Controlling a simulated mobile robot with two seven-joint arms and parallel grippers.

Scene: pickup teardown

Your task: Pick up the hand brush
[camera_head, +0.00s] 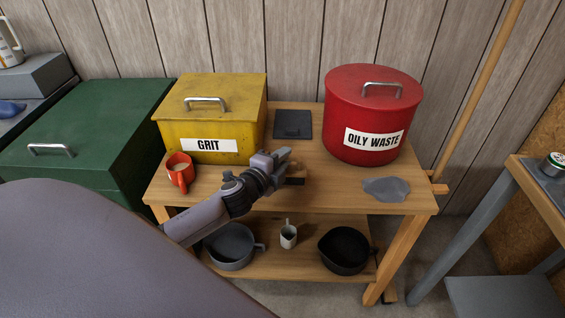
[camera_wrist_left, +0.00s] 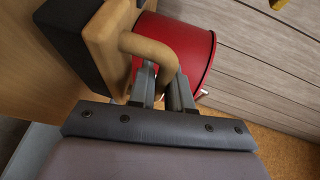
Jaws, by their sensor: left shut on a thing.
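The hand brush shows in the left wrist view as a wooden block with a curved wooden handle (camera_wrist_left: 152,46) and a dark part on its left side. My left gripper (camera_wrist_left: 165,82) is shut on the brush's handle. In the head view my left gripper (camera_head: 284,160) is over the middle of the wooden table top (camera_head: 330,187). I cannot tell whether the brush touches the table. My right gripper is not in view.
A yellow GRIT box (camera_head: 215,118) and an orange mug (camera_head: 180,170) stand left of the gripper. A red OILY WASTE bin (camera_head: 365,105) stands right, with a grey flat piece (camera_head: 386,189) in front. A dark flat item (camera_head: 293,124) lies behind. Pans (camera_head: 345,248) sit on the lower shelf.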

